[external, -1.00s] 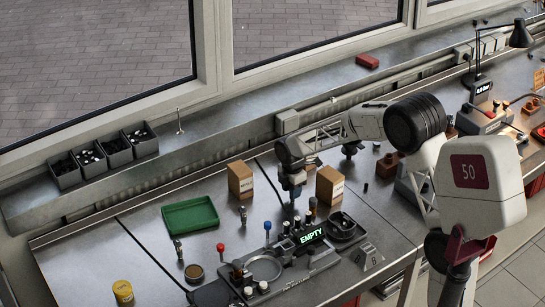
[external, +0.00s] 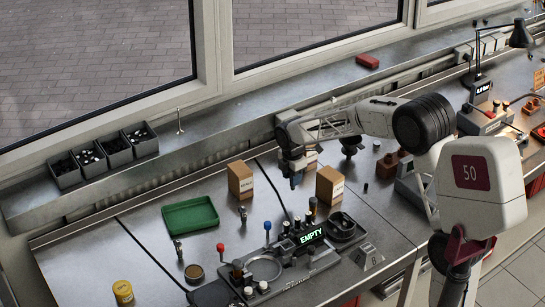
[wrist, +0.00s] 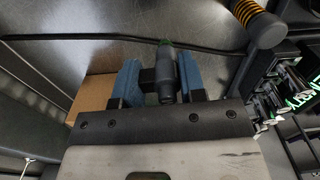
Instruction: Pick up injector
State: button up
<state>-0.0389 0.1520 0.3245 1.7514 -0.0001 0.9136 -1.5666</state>
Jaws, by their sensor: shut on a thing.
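My gripper (external: 296,181) is above the bench between two cardboard boxes. In the wrist view, its blue-padded jaws (wrist: 158,80) are shut on a dark grey cylindrical injector (wrist: 166,70). The injector's far end has a dark green tip, and part of its body is hidden between the jaws. In the external view, the held injector is too small and too hidden to make out clearly.
Cardboard boxes stand left (external: 240,180) and right (external: 329,186) of my gripper. A fixture with a lit EMPTY display (external: 311,236) is in front. A green tray (external: 190,215) lies left. Small upright parts (external: 243,215) stand nearby. A dark cable crosses the bench.

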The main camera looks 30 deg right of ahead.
jog(key=shift+r, duration=2.1)
jog(key=shift+r, duration=0.1)
jog(key=shift+r, duration=0.25)
notch_tip(320, 180, up, 5)
jog(key=shift+f, duration=0.1)
jog(key=s+a, duration=0.2)
jog(key=a, duration=1.1)
jog(key=s+a, duration=0.2)
jog(key=a, duration=1.1)
notch_tip(320, 180, down, 10)
jog(key=shift+w, duration=0.2)
jog(key=shift+w+a, duration=0.1)
jog(key=w+a, duration=0.2)
jog(key=w, duration=0.3)
jog(key=w+a, duration=0.1)
jog(key=w, duration=0.4)
jog(key=w+a+f, duration=0.1)
jog(key=w+a, duration=0.1)
jog(key=w, duration=0.2)
jog(key=shift+w+a+f, duration=0.1)
jog(key=shift+w+a, duration=0.25)
jog(key=shift+w, duration=0.05)
